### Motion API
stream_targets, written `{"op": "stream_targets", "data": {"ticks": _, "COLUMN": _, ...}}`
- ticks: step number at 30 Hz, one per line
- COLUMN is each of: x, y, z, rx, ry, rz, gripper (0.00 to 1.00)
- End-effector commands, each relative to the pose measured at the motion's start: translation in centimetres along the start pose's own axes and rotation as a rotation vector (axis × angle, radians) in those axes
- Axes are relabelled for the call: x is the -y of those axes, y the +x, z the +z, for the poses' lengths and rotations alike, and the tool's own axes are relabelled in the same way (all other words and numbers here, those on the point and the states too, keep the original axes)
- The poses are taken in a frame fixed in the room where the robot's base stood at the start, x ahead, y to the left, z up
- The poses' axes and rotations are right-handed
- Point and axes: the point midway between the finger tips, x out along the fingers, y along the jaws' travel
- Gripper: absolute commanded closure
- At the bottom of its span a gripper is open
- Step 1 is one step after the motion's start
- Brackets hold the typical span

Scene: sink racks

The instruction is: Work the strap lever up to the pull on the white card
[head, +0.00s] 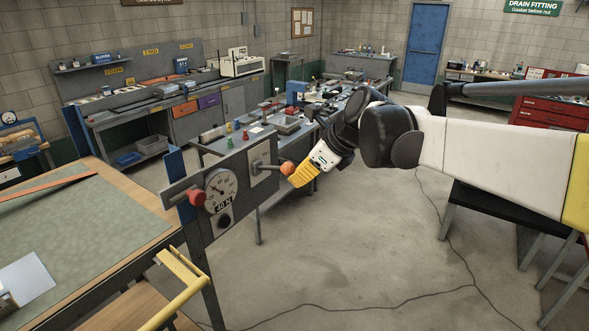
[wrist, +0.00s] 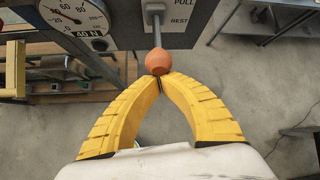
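The strap lever is a grey rod with an orange ball knob (wrist: 159,62) in the wrist view. It sticks out of a light plate marked PULL and REST (wrist: 180,22). The knob also shows in the head view (head: 287,168). A small white card (wrist: 88,34) reads 40 N below a round dial gauge (wrist: 75,14); the needle is too small to read surely. My gripper (wrist: 160,80) has its yellow fingertips together right at the knob, with the knob just beyond them. Contact with the knob is unclear.
The gauge panel (head: 178,192) also bears a red knob (head: 196,197) at its left. A green-topped bench (head: 90,225) with a yellow rail (head: 172,300) stands at the left. A cluttered bench (head: 222,145) is behind the panel. Floor at the right of the panel is clear.

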Motion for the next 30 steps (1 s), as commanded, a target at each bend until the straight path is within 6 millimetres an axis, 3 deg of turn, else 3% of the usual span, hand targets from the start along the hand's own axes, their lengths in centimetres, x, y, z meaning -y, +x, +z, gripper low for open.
{"op": "stream_targets", "data": {"ticks": 24, "x": 0.2, "y": -0.7, "z": 1.0, "rx": 0.006, "ry": 0.001, "rz": 0.001, "gripper": 1.00}}
{"op": "stream_targets", "data": {"ticks": 30, "x": 0.4, "y": -0.1, "z": -0.3, "rx": 0.006, "ry": 0.001, "rz": 0.000, "gripper": 1.00}}
